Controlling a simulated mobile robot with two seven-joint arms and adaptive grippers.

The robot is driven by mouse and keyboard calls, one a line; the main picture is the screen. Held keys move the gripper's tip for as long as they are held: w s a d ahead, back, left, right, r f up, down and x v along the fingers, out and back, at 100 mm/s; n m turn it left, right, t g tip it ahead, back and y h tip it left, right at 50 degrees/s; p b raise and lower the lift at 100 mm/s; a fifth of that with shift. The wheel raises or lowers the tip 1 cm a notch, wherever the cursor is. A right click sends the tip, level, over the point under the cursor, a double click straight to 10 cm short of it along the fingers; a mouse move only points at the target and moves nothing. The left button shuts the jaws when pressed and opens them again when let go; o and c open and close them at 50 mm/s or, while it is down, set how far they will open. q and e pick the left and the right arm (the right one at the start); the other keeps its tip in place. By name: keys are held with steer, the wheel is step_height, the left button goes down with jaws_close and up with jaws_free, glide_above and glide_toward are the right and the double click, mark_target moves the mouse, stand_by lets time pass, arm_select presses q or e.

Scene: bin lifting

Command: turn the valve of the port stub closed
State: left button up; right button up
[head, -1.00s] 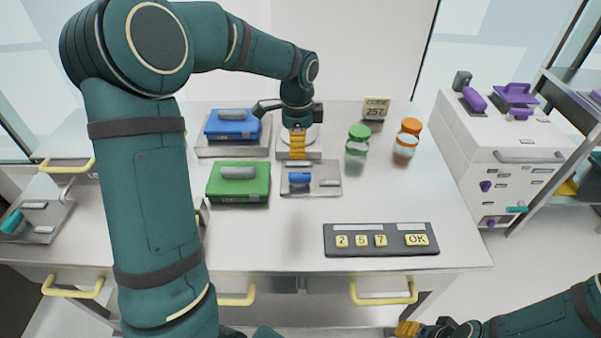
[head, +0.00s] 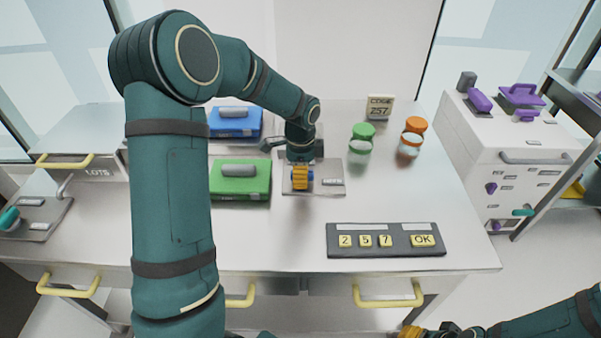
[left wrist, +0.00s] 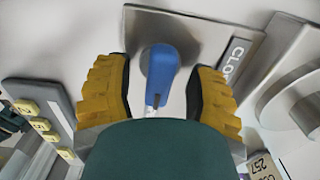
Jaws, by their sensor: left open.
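The valve has a blue handle (head: 311,176) on a small metal plate (head: 334,189) in the middle of the table. In the left wrist view the handle (left wrist: 160,75) lies between the two yellow fingers of my left gripper (left wrist: 158,97), with gaps on both sides. A partly hidden label starting "CLO" (left wrist: 236,58) is on the plate beside it. In the head view my left gripper (head: 300,178) points down over the handle and covers much of it. My right gripper (head: 410,331) is at the bottom edge, away from the table; its fingers are too cut off to judge.
A green case (head: 240,183) and a blue case (head: 235,123) stand left of the plate. Green-lidded (head: 361,140) and orange-lidded (head: 412,137) jars stand to the right, near a code sign (head: 379,107). A keypad (head: 385,240) lies in front.

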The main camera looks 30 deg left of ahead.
arm_select(q)
jaws_close()
steer(key=shift+n, duration=0.3)
steer(key=n+p, duration=0.1)
steer(key=n, duration=0.2)
steer(key=shift+n, duration=0.3)
steer(key=n+p, duration=0.1)
steer(key=n, duration=0.3)
steer(key=shift+n, duration=0.3)
steer(key=n+p, duration=0.1)
steer(key=n, duration=0.3)
steer(key=shift+n, duration=0.3)
steer(key=shift+s+n+p, duration=0.1)
steer(key=shift+n+p, duration=0.5)
steer(key=shift+n, duration=1.6)
